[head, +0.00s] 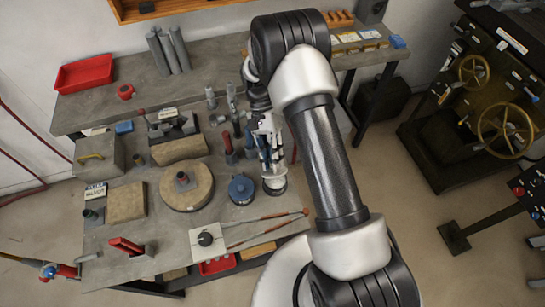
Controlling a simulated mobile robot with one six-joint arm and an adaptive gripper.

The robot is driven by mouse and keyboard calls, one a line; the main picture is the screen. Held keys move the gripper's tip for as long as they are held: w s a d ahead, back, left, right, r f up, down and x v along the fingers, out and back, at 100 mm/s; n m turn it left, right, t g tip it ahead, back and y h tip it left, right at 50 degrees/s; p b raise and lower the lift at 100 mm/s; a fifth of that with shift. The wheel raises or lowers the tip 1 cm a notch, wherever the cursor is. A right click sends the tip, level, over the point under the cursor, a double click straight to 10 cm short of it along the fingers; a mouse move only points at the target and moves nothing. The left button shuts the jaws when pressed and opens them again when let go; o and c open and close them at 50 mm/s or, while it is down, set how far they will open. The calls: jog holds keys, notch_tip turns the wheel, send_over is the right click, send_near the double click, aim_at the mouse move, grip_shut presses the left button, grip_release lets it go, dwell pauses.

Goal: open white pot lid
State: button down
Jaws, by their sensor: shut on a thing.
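A small round pot (274,187) with a pale body stands near the right edge of the front workbench. My gripper (269,165) points down right over it, with its fingers at the pot's top. The gripper is shut on what appears to be the white pot's lid. The fingers and wrist cover most of the lid, so I cannot tell whether it is lifted or still seated.
A blue round pot (241,188) stands just left of it. A round wooden block (187,185), a red-handled tool (229,148) and a white plate (210,242) are nearby. Long rods (262,218) lie in front. A red tray (84,73) sits on the back bench.

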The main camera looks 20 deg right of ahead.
dwell(0.3)
jog(key=c, duration=1.4)
grip_release()
jog(key=shift+v, duration=6.05)
jog(key=shift+r, duration=0.1)
